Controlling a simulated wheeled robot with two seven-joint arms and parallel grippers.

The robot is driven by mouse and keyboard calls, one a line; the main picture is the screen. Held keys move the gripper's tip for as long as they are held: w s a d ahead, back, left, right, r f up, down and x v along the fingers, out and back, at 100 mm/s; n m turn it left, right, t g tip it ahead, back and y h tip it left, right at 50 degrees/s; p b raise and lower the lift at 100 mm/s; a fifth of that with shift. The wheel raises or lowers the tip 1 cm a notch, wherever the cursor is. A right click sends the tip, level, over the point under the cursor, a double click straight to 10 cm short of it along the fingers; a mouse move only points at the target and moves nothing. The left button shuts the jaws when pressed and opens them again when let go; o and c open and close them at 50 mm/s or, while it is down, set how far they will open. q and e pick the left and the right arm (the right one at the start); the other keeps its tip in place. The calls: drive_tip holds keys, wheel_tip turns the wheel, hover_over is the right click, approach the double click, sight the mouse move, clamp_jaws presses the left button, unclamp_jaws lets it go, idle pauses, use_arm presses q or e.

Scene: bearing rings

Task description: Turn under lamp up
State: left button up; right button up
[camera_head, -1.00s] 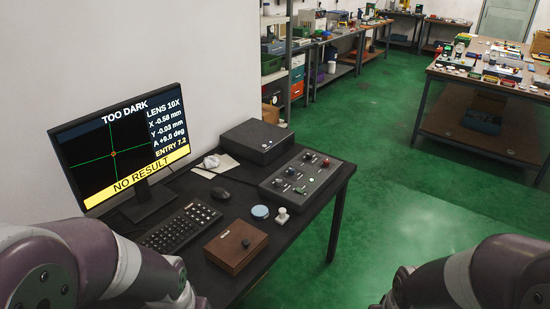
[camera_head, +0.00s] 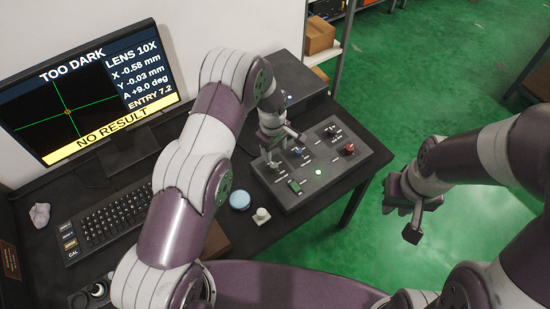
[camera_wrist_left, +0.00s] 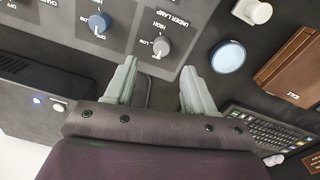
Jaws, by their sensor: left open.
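The under lamp knob (camera_wrist_left: 161,47) is a small grey dial on the dark control panel (camera_head: 335,183), labelled UNDER LAMP with LOW and HIGH marks. In the left wrist view it lies just beyond and between the fingertips of my left gripper (camera_wrist_left: 159,72), which is open and empty. In the head view my left gripper (camera_head: 273,158) is over the panel's left part and the knob is hard to make out there. The monitor (camera_head: 90,85) reads TOO DARK and NO RESULT. My right gripper (camera_head: 408,213) hangs over the floor, right of the table; its jaw opening is unclear.
A blue knob (camera_wrist_left: 99,23) sits beside the under lamp knob. The panel also has a red button (camera_head: 350,149) and a green light (camera_head: 318,172). A blue disc (camera_head: 240,200), a pale stub (camera_head: 262,215) and a keyboard (camera_head: 112,220) lie nearby. A dark box (camera_head: 305,82) stands behind.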

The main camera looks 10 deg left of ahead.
sight(274, 166)
use_arm(q)
wheel_tip(274, 166, down, 8)
drive_tip(key=shift+p, duration=0.6)
drive_tip(key=shift+s, duration=0.1)
clamp_jaws()
